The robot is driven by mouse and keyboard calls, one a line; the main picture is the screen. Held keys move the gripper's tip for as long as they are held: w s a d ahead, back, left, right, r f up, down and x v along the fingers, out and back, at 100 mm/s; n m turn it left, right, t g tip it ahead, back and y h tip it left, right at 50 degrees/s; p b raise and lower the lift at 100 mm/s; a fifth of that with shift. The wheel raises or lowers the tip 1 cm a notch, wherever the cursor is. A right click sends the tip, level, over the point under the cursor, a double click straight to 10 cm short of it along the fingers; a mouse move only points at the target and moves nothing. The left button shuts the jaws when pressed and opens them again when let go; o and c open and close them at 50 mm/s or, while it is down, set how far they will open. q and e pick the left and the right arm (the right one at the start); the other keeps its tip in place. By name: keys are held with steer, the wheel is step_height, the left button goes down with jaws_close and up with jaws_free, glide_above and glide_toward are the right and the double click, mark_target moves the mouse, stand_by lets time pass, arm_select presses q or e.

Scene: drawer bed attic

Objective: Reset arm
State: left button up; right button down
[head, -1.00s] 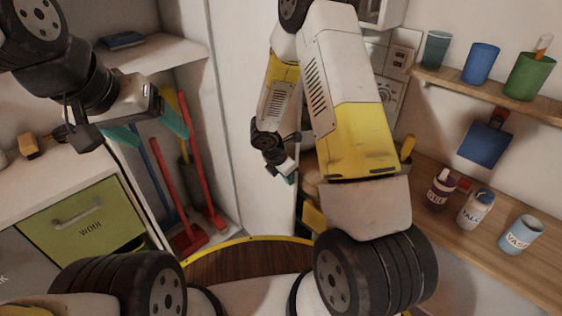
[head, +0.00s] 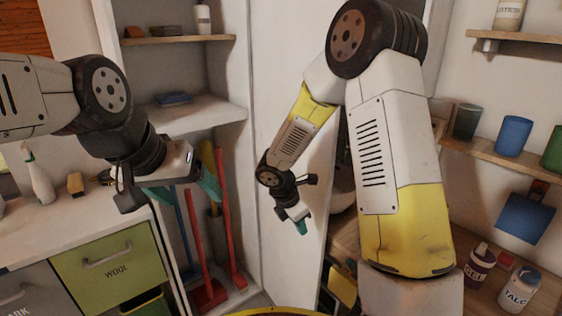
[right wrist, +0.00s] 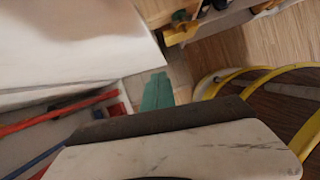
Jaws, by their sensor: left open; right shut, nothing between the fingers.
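My left gripper (head: 186,190) is at the left of the head view, in front of the shelf alcove. Its teal fingers are spread apart and nothing is between them. My right arm comes down the middle of the head view with its elbow raised high. My right gripper (head: 302,227) points down in front of the white panel, with its teal fingers together and empty. The shut teal fingers of the right gripper (right wrist: 158,92) also show in the right wrist view, above a pale floor patch.
A green drawer (head: 110,268) under a white counter stands at the left, with a spray bottle (head: 38,180) on top. Red brooms (head: 195,240) stand in the alcove. At the right are a shelf with cups (head: 513,136), a blue dustpan (head: 525,217) and bottles (head: 520,290) on a wooden counter.

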steer(key=s+d+r+m, duration=0.35)
steer(key=r+m, duration=0.25)
steer(key=r, duration=0.4)
steer(key=s+d+r+m+t+y, duration=0.2)
steer(key=s+r+m+t+y, duration=0.2)
steer(key=s+r+m, duration=1.2)
steer(key=shift+m+y, duration=0.5)
steer(key=shift+y, duration=0.5)
steer(key=shift+s, duration=0.1)
